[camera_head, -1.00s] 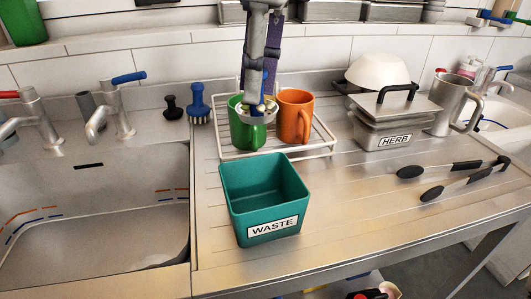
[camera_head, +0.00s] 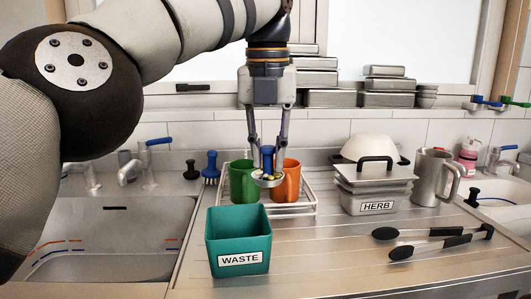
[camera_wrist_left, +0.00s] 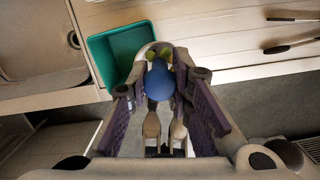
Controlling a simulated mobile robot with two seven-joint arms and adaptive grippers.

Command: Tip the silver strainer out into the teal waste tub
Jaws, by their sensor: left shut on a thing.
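My left gripper (camera_head: 268,150) is shut on the upright blue handle (camera_head: 268,160) of the silver strainer (camera_head: 267,182). The strainer hangs level below the fingers, in front of the two mugs in the head view, with yellowish bits in its bowl. In the left wrist view the blue handle end (camera_wrist_left: 160,82) sits between the purple finger pads of the gripper (camera_wrist_left: 158,75), and part of the bowl with green-yellow bits shows behind it. The teal waste tub (camera_head: 238,262), labelled WASTE, stands nearer the camera, just left of the strainer. My right gripper is out of view.
A green mug (camera_head: 240,182) and an orange mug (camera_head: 290,186) stand on a wire rack (camera_head: 309,208). A lidded HERB container (camera_head: 368,198), a steel jug (camera_head: 433,180) and black-tipped tongs (camera_head: 430,240) are to the right. A sink (camera_head: 105,245) is left of the tub.

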